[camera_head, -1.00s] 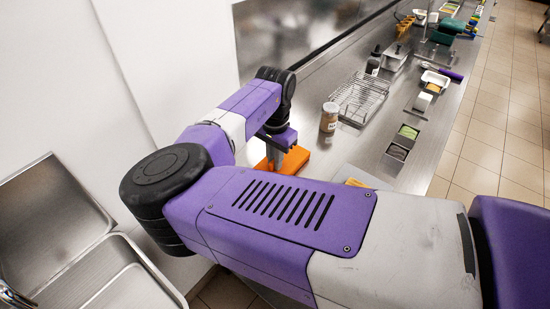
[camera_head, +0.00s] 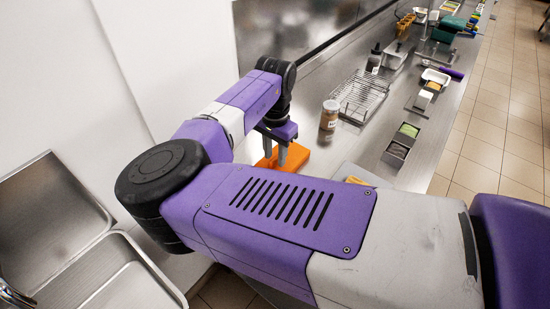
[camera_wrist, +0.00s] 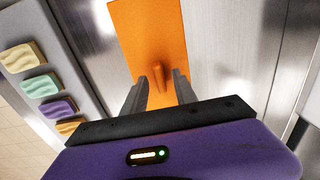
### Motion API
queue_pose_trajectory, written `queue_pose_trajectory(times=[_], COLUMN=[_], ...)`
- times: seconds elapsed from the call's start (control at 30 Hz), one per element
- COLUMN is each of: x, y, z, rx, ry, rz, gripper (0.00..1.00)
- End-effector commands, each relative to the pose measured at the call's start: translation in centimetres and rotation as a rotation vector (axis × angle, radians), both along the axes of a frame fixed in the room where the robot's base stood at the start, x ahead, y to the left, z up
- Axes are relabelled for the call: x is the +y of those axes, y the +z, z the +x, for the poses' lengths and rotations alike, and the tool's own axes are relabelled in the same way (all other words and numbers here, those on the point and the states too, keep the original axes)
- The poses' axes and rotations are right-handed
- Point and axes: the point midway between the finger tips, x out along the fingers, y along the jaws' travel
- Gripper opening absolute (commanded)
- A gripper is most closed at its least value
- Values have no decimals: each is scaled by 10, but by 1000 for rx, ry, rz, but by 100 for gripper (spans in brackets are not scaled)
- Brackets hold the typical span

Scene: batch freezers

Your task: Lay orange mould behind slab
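The orange mould (camera_wrist: 150,25) is a flat plate with a small upright grip (camera_wrist: 158,76). It lies on the steel counter, and in the head view the mould (camera_head: 296,158) is partly hidden by my arm. My gripper (camera_wrist: 160,88) is above the mould's near end, its fingers apart on either side of the grip, with a gap showing. In the head view my gripper (camera_head: 276,158) points down with two separate fingers. The pale grey slab (camera_wrist: 62,60) bears several wavy coloured pieces and lies left of the mould in the wrist view. In the head view my arm hides most of it.
A brown jar (camera_head: 329,116) and a wire rack (camera_head: 360,96) stand farther along the counter (camera_head: 345,150). Small dark tins (camera_head: 396,152) sit near its right edge. A wall runs on the left, with a steel sink (camera_head: 115,270) at lower left.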

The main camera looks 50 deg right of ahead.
Motion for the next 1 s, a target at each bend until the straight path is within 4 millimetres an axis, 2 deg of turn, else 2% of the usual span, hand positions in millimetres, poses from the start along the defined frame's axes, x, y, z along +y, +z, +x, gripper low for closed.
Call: queue_pose_trajectory(times=[0.3, 0.5, 0.7, 1.0], x=[-1, 0, 0, 0], y=[63, 93, 105, 106], z=[1, 1, 0, 0], rx=[-4, -3, -1, -1], ry=[-1, -1, -1, -1], rz=[-3, -1, 0, 0], gripper=[34, 34, 34, 34])
